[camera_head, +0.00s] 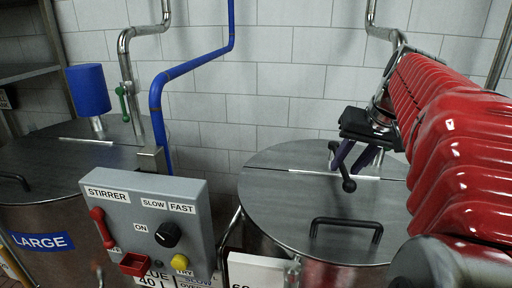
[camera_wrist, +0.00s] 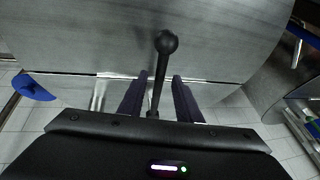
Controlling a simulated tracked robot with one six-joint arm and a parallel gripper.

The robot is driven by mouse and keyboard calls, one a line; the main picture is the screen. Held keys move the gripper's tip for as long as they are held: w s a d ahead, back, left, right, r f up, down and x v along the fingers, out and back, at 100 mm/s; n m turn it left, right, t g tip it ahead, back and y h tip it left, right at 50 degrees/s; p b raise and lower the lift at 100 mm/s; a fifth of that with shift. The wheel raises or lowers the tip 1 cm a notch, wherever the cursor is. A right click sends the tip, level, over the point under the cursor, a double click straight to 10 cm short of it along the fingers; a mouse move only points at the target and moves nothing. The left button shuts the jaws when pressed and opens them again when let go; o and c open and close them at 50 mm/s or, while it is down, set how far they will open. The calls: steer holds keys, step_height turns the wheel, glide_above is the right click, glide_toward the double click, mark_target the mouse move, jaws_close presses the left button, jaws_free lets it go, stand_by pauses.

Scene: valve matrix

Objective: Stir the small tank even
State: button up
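The right tank (camera_head: 275,205) has a round grey lid, split across by a thin seam, with a black loop handle at its front. It carries no readable size label in view; the left tank (camera_head: 30,165) is marked LARGE. A black lever with a ball knob (camera_head: 349,185) stands over the right tank's lid. The knob also shows in the wrist view (camera_wrist: 166,42). My gripper (camera_head: 357,158) is above this lid, its dark purple fingers apart. In the wrist view my gripper (camera_wrist: 158,97) has one finger on each side of the lever's rod, with gaps visible.
A grey STIRRER box (camera_head: 155,220) stands front left, with a red lever (camera_head: 103,228), a black SLOW/FAST knob (camera_head: 168,235) and a yellow button (camera_head: 182,262). A blue pipe (camera_head: 157,105) and a blue cylinder (camera_head: 88,90) rise behind it. Tiled wall closes the back.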

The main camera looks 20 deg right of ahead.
steer(key=shift+c, duration=0.4)
jaws_close()
